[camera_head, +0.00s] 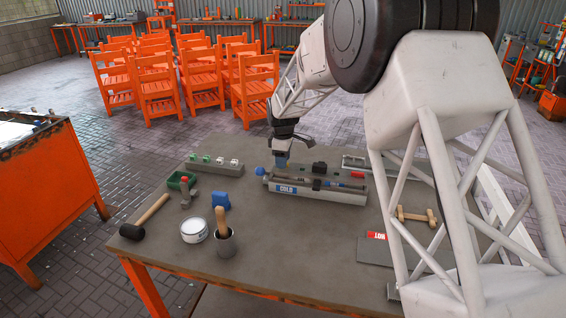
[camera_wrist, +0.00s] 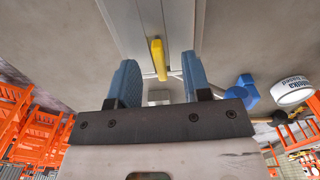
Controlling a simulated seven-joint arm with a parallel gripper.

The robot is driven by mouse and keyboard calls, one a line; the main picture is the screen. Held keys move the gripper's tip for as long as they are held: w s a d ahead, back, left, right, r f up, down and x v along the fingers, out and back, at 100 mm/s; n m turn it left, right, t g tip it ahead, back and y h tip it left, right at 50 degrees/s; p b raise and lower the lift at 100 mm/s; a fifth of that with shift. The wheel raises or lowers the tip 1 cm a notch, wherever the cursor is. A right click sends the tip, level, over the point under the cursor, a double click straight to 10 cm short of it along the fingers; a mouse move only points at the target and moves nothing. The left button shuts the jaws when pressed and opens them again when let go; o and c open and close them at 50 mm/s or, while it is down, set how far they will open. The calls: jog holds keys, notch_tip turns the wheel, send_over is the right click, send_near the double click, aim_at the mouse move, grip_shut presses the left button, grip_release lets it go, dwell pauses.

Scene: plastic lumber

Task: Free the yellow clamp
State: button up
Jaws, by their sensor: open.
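The yellow clamp (camera_wrist: 158,60) shows in the wrist view as a short yellow bar standing out from a long grey channel (camera_wrist: 128,22). My gripper (camera_wrist: 160,66) is open, with one blue finger on each side of the clamp and visible gaps between. I cannot tell how far the fingers reach past it. In the head view my gripper (camera_head: 281,163) points down at the left end of the grey fixture (camera_head: 340,193) marked COLD. The clamp is hidden in that view.
A red HOT sign (camera_head: 377,236) and a wooden piece (camera_head: 416,216) are at right. The front middle is clear.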

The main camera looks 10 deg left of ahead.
jog(key=shift+r, duration=3.05)
jog(key=shift+r, duration=0.1)
jog(key=shift+s+d+r, duration=0.1)
jog(key=shift+d+r, duration=0.05)
jog(key=shift+d, duration=0.1)
jog(key=s+d+r+m+t, duration=0.1)
jog(key=s+d+r+m, duration=0.5)
jog(key=s+d, duration=0.55)
jog(key=s+d+r+m, duration=0.3)
jog(key=s+d+r, duration=0.55)
jog(key=d, duration=0.55)
jog(key=s+d+f+m, duration=0.1)
jog(key=s+d+m, duration=0.2)
jog(key=s, duration=0.7)
jog(key=s+d+f+m+t, duration=0.1)
jog(key=s+d+f+m, duration=0.1)
jog(key=s+d, duration=0.4)
jog(key=s+d+f+m, duration=0.2)
jog(key=s+d+m, duration=0.2)
jog(key=s, duration=1)
jog(key=shift+d+m+t, duration=0.3)
jog(key=shift+d, duration=0.4)
